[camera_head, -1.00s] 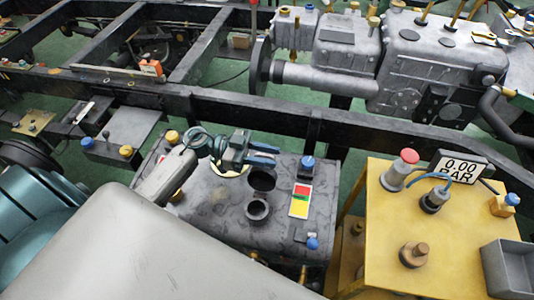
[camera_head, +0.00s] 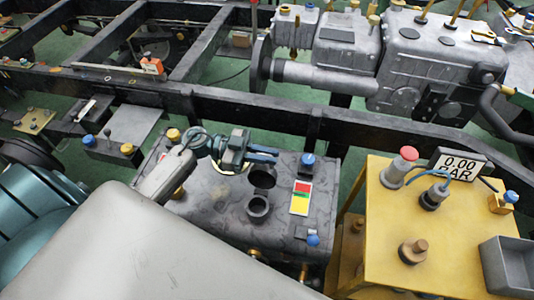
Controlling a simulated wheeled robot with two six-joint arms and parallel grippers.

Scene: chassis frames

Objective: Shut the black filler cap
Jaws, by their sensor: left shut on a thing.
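The black filler cap (camera_head: 263,178) stands open at the back of the round filler neck (camera_head: 257,208) on a dark grey tank (camera_head: 222,212). The neck's mouth is uncovered. My left gripper (camera_head: 264,156), with blue fingers, is at the cap's upper edge and shut on it; the exact contact is small and partly hidden by the fingers. My right gripper is not in view.
A red, yellow and green label (camera_head: 300,198) and blue-capped fittings (camera_head: 308,160) are right of the neck. A black frame rail (camera_head: 250,108) runs behind the tank.

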